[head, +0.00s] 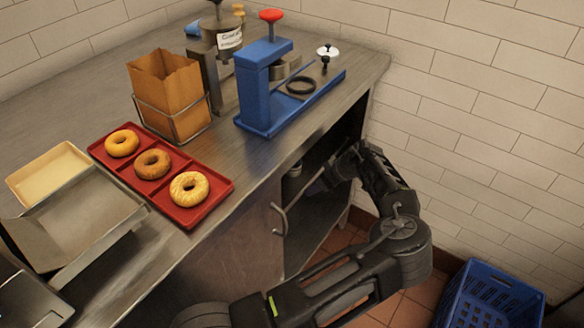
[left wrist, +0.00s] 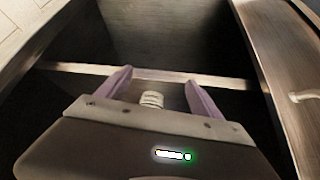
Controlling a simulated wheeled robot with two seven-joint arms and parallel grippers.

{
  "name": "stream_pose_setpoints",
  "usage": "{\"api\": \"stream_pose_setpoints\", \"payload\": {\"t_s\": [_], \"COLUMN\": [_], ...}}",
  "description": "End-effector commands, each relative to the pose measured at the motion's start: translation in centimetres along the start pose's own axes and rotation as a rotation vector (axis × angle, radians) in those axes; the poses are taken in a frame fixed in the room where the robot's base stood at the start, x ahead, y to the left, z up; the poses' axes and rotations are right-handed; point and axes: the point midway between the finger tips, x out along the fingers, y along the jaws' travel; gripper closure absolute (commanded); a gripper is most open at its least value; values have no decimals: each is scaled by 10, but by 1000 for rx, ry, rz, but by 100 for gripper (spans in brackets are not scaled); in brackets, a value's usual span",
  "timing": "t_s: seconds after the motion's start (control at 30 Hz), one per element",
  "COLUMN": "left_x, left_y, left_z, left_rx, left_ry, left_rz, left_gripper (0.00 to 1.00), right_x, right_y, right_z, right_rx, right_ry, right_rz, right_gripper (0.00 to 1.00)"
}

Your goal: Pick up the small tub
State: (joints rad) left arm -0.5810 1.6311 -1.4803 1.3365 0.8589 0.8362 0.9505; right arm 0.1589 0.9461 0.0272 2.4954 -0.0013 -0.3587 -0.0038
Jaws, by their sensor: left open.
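My left arm reaches into the open cabinet under the counter in the head view, and its gripper (head: 327,178) is dark and partly hidden in shadow there. In the left wrist view the left gripper (left wrist: 158,76) is open, with its two purple fingers spread apart. A small pale ridged object, apparently the small tub (left wrist: 152,99), shows between the fingers, its lower part hidden by the gripper body. Contact with the fingers cannot be seen. A small greyish round object (head: 294,169), possibly the same tub, shows dimly inside the cabinet. My right gripper is not in view.
The cabinet door (head: 235,240) with its curved handle (head: 280,218) stands left of the opening. A blue crate (head: 490,295) is on the floor at right.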

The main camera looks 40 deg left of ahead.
Motion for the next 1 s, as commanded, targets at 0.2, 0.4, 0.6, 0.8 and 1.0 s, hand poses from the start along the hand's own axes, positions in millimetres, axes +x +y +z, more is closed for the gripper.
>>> {"api": "stream_pose_setpoints", "payload": {"t_s": [0.2, 0.4, 0.6, 0.8, 1.0], "left_x": [17, 34, 38, 38, 47], "left_y": [-1, -1, 0, 0, -1], "left_z": [-25, -52, -60, -59, -72], "left_rx": [-1, -1, 1, 1, 0], "left_ry": [2, 1, 1, 1, 2], "left_rz": [-2, -2, 0, -1, -3], "left_gripper": [24, 24, 24, 24, 24], "right_x": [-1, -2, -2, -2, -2], "right_y": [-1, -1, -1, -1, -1], "right_z": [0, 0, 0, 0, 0], "right_rx": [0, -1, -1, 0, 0], "right_ry": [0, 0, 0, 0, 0], "right_rz": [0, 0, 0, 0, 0], "right_gripper": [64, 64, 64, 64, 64]}}
